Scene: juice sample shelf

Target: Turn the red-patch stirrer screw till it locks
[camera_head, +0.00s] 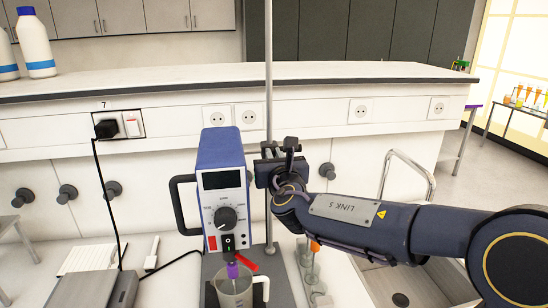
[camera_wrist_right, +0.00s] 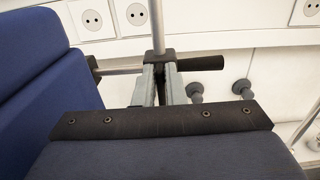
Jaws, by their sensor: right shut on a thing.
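The stirrer (camera_head: 222,190) is a blue and white box with a display, a dial and a red patch (camera_head: 212,243) low on its front left. It stands against a thin upright metal pole (camera_head: 269,80). My right gripper (camera_head: 266,165) is at the pole, just right of the stirrer. In the right wrist view its two grey fingers (camera_wrist_right: 161,75) are shut on a dark part at the pole, probably the clamp screw, mostly hidden between them. A black handle (camera_wrist_right: 203,63) sticks out to the right behind the fingers. My left gripper is not in view.
A beaker (camera_head: 234,292) stands below the stirrer, with a purple piece (camera_head: 232,270) above it. Small glass vessels (camera_head: 311,265), one orange-topped, stand in a rack to the right. A sink (camera_head: 400,285) lies further right. A grey box (camera_head: 85,289) is at the lower left.

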